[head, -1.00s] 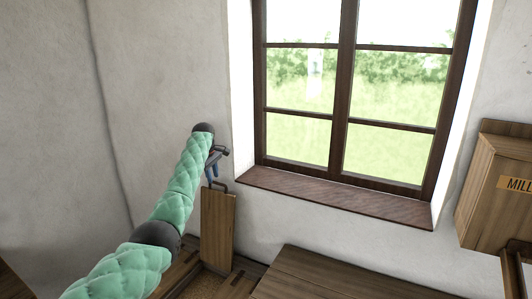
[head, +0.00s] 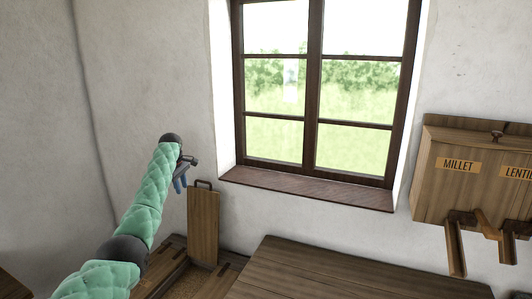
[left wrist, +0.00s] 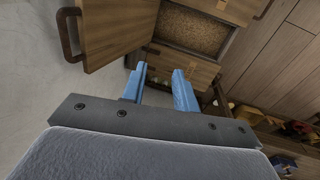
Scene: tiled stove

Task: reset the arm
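My left arm in green quilted covering comes in from the lower left in the head view. My left gripper (head: 181,182) is beside the wall, left of a wooden panel (head: 203,230) with a dark handle (head: 204,183) on top. In the left wrist view the two blue fingers of the gripper (left wrist: 160,72) are apart with nothing between them. The panel (left wrist: 118,30) and its handle (left wrist: 68,34) lie beyond the fingers at the upper left, apart from them. My right gripper is not in view.
An open wooden compartment (left wrist: 190,38) with a grainy brown filling shows past the fingers. A wooden top (head: 310,275) stands below the window sill (head: 305,189). A wall box (head: 470,185) labelled MILLET hangs at the right. The wall is close to the left arm.

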